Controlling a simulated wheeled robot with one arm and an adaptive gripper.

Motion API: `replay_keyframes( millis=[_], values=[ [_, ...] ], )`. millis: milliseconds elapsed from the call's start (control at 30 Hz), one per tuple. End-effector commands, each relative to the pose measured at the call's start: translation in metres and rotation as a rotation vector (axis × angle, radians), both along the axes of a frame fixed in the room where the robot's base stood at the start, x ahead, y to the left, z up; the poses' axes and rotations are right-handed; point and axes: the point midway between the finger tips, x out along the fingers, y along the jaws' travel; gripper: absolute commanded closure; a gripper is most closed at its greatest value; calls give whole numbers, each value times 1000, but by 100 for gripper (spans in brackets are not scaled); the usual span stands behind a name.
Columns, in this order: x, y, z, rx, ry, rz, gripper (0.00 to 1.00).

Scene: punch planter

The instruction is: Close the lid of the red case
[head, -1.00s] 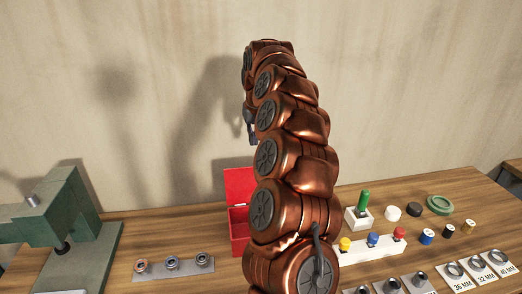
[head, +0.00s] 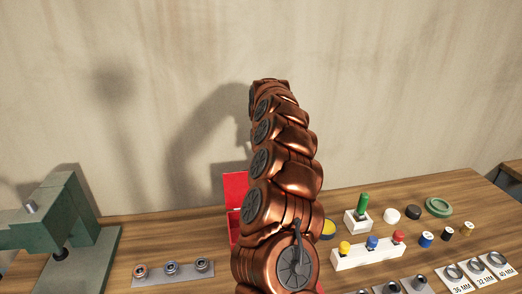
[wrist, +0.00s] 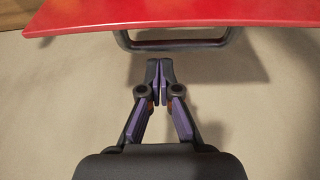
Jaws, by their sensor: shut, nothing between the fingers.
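The red case (head: 233,226) stands on the bench, partly hidden behind my arm in the head view. Its lid (head: 236,184) stands up, open, against the wall side. In the wrist view the lid's red face (wrist: 170,15) spans the top, with a dark handle (wrist: 180,44) along its edge. My gripper (wrist: 160,63) is shut and empty. Its fingertips appear just below the handle in that picture; whether they touch it I cannot tell. The gripper is hidden behind my arm in the head view.
A green press (head: 70,225) stands at the left, with a grey plate of rings (head: 172,272) beside it. At the right are a white block with coloured knobs (head: 368,252), a green-handled punch (head: 363,202), several small cylinders and labelled ring plates (head: 478,272). The wall is behind.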

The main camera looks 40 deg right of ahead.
Motion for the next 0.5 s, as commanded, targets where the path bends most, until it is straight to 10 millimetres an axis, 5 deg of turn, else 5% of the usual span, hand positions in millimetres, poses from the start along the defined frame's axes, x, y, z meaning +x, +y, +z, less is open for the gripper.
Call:
replay_keyframes(
  millis=[500],
  values=[
    [-28, 14, 6, 0, -2, 2, 100]
  ],
)
